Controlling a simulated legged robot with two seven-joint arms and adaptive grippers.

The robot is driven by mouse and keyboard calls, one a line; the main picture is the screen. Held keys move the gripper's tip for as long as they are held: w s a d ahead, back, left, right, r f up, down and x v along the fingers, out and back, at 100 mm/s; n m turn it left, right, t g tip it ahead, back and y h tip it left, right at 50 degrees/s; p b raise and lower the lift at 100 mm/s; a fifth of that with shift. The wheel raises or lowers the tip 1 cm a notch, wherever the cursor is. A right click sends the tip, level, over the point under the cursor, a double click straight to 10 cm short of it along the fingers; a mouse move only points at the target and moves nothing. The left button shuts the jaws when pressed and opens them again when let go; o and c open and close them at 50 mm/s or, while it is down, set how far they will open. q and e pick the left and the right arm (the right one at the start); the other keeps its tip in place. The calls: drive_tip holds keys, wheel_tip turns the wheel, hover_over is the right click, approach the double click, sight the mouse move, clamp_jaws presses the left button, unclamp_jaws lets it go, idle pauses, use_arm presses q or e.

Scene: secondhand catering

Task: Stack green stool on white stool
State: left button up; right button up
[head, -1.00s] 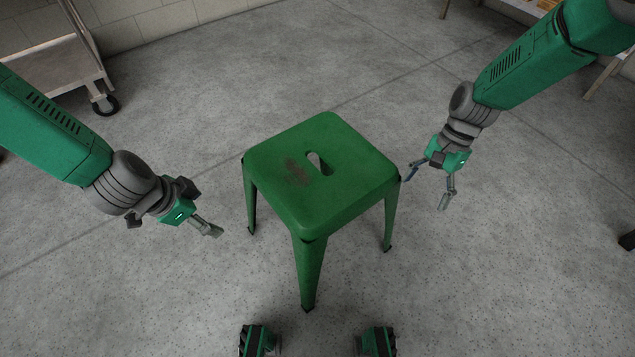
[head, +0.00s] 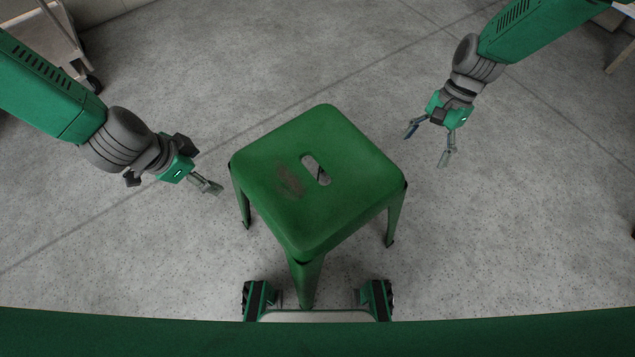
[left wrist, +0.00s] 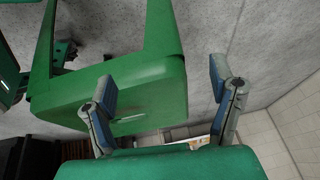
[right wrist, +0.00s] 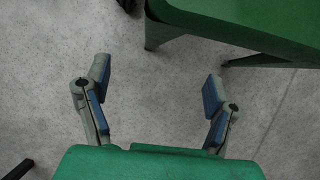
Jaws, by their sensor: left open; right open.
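The green stool (head: 345,205) stands upright on the floor in the middle of the head view, with an oval slot and a worn brown patch on its seat. My left gripper (head: 207,186) is open and empty, just left of the seat. In the left wrist view the green stool (left wrist: 150,85) lies beyond the open fingers (left wrist: 165,100). My right gripper (head: 428,146) is open and empty, off the seat's right upper side with a gap. In the right wrist view the stool (right wrist: 235,25) is at the upper right, outside the fingers (right wrist: 157,90). No white stool shows.
A wheeled cart (head: 35,40) stands at the upper left by the wall. A table corner with a leg (head: 622,60) shows at the upper right. My own feet and body are at the bottom, close to the stool. The floor around the stool is otherwise clear.

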sight(234, 181)
use_arm(q)
drive_tip(key=x, duration=1.4)
drive_tip(key=shift+a, duration=0.3)
use_arm(e)
drive_tip(key=x, duration=1.4)
drive_tip(key=shift+a+r, duration=0.1)
drive_tip(key=shift+a, duration=0.1)
use_arm(q)
drive_tip(key=shift+c, duration=0.3)
use_arm(e)
drive_tip(key=shift+c, duration=0.3)
use_arm(q)
drive_tip(key=c, duration=1.7)
use_arm(e)
clamp_jaws()
use_arm(q)
drive_tip(key=shift+w+d+r, duration=0.1)
drive_tip(key=shift+r, duration=0.05)
use_arm(e)
drive_tip(key=shift+w+r, duration=0.1)
drive_tip(key=shift+r, duration=0.05)
